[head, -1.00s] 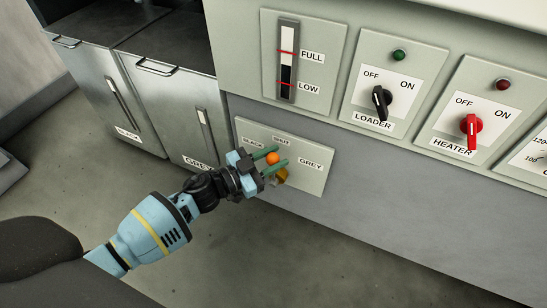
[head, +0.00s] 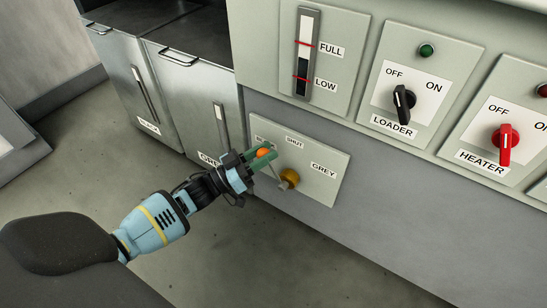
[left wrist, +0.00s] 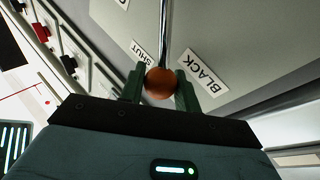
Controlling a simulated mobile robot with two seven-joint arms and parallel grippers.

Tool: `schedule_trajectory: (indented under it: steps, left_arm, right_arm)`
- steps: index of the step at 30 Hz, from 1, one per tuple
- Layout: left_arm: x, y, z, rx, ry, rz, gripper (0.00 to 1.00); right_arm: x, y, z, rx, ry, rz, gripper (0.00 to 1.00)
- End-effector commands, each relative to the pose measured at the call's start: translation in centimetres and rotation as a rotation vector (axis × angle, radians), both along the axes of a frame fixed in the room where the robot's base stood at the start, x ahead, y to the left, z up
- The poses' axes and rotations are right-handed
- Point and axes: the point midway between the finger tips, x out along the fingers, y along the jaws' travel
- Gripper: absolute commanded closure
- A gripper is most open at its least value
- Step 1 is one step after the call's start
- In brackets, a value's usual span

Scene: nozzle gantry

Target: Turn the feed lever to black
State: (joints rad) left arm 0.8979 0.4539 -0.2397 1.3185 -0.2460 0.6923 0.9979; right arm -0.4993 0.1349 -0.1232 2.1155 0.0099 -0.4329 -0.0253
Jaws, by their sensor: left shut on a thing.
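The feed lever is a thin rod with an orange ball knob (head: 264,152) and a brass pivot (head: 289,179) on a pale plate (head: 322,184) labelled BLACK, SHUT and GREY. The rod slants up and left from the pivot, with the knob just below the BLACK label, which is partly hidden. My left gripper (head: 261,154) is shut on the knob. In the left wrist view the orange knob (left wrist: 160,83) sits between the green fingers, and the rod shows between the SHUT label (left wrist: 141,52) and the BLACK label (left wrist: 202,72). My right gripper is not in view.
Above the plate are a level gauge (head: 306,55), a black LOADER knob (head: 404,100) and a red HEATER knob (head: 504,144). Two metal bins (head: 190,95) stand at the left, close to my left gripper. The floor in front is clear.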

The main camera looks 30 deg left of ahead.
Motion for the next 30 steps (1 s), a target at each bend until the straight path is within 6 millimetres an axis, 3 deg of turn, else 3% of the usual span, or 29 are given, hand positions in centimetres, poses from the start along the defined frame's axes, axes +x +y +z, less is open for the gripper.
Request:
schedule_trajectory:
  steps: [10,27,28,30]
  left_arm:
    - [0.0,1.5,-1.2,-0.151,0.007,0.0,1.0]
    - [0.0,1.8,-1.4,-0.182,0.01,0.002,1.0]
    - [0.0,1.8,-1.4,-0.182,0.011,0.002,0.64]
    - [0.0,1.8,-1.4,-0.181,0.01,0.002,0.6]
  right_arm:
    - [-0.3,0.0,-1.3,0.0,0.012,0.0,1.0]
    - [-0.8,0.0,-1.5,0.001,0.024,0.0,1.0]
    - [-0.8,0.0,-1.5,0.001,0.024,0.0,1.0]
    - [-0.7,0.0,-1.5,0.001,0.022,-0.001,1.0]
